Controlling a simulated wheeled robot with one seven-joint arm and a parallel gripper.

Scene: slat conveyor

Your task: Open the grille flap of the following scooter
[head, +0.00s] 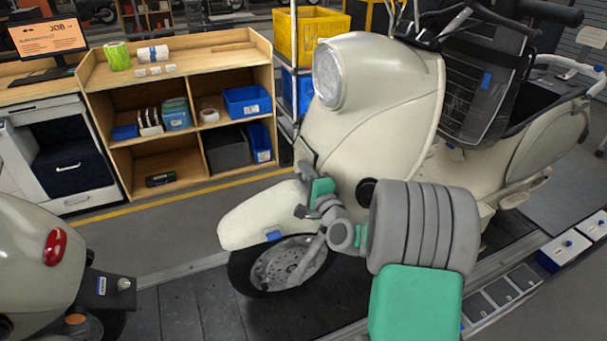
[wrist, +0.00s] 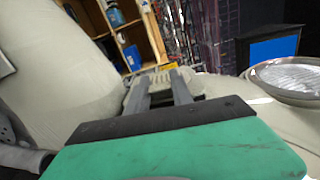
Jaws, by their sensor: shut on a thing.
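The following scooter (head: 390,105) is cream, with a round headlight (head: 327,76) and a pale front fender (head: 262,217). My gripper (head: 305,170) is at the scooter's front, below the headlight and above the fender. In the wrist view my gripper (wrist: 162,88) has two grey fingers close together, shut on a pale ribbed piece, which looks like the grille flap (wrist: 160,75). The headlight (wrist: 290,78) lies to the right there. The flap is mostly hidden by my gripper in the head view, so I cannot tell how far it stands open.
Another scooter (head: 35,265) with a red tail light stands at the left front. A wooden shelf (head: 180,110) with blue bins and a yellow crate (head: 312,36) are behind. The slat conveyor (head: 185,310) runs underneath. Small control boxes (head: 565,247) are at the right.

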